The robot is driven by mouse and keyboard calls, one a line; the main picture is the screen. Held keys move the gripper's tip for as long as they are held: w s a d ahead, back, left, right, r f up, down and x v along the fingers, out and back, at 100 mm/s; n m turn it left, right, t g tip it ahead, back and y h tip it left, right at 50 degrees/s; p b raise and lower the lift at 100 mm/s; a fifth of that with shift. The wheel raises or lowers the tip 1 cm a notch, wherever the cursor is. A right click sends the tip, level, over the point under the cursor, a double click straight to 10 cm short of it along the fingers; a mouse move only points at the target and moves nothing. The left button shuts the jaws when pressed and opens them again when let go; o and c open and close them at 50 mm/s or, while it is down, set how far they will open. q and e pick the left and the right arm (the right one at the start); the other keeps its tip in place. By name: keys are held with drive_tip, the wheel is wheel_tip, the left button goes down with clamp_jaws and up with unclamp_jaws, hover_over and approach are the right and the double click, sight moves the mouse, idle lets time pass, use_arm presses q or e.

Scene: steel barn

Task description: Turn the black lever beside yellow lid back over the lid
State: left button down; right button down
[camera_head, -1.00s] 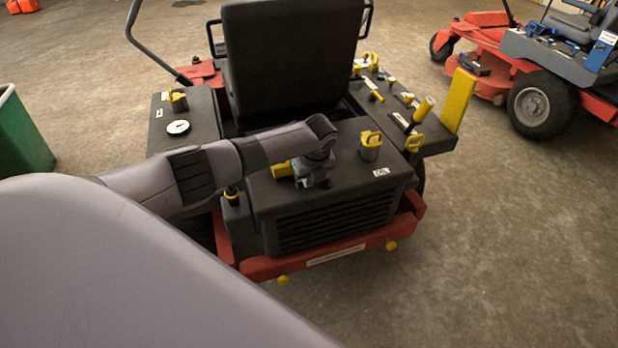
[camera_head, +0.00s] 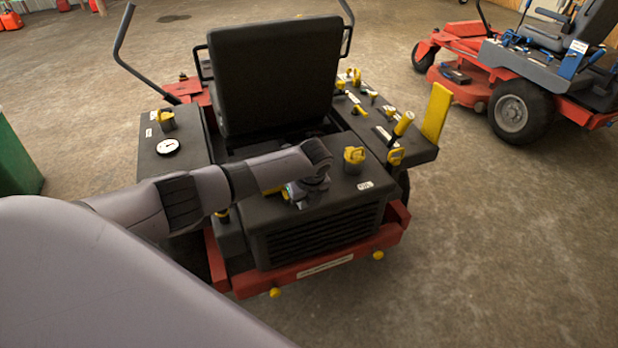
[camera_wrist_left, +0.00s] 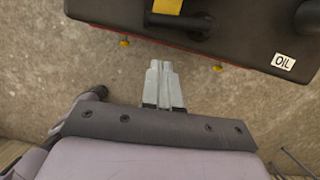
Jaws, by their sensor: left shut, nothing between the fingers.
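A yellow lid (camera_head: 272,190) sits on the dark rear hood of the red mower, mostly hidden behind my left arm in the head view. In the left wrist view the yellow lid (camera_wrist_left: 168,7) is cut off by the top edge. A black lever (camera_wrist_left: 185,22) with a rounded end lies beside it. In the head view I cannot make the lever out. My left gripper (camera_wrist_left: 160,63) is shut and empty, its fingertips pointing toward the hood's edge and apart from the lever in the picture. In the head view the wrist (camera_head: 308,192) hides the fingers. My right gripper is not in view.
A yellow-handled cap (camera_head: 354,157) stands right of my left wrist, near an OIL label (camera_wrist_left: 284,62). The black seat (camera_head: 272,75) rises behind the hood. A green bin (camera_head: 15,165) is at the left, another red mower (camera_head: 520,85) at the right.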

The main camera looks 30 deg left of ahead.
use_arm(q)
drive_tip(key=v, duration=0.8)
drive_tip(key=shift+r, duration=0.15)
drive_tip(key=s+d+f+n+t+h, duration=0.5)
drive_tip(key=s+d+f+n, duration=0.4)
drive_tip(key=d+f, duration=0.5)
drive_tip(key=s+a+r+n+t, duration=0.1)
drive_tip(key=s+n+t, duration=0.1)
drive_tip(key=s+n, duration=0.4)
drive_tip(key=s+a+r+n+t, duration=0.1)
drive_tip(key=s+a+n, duration=0.1)
drive_tip(key=s+n, duration=0.5)
drive_tip(key=s, duration=0.2)
drive_tip(key=shift+s+t, duration=0.3)
drive_tip(key=shift+t, duration=0.1)
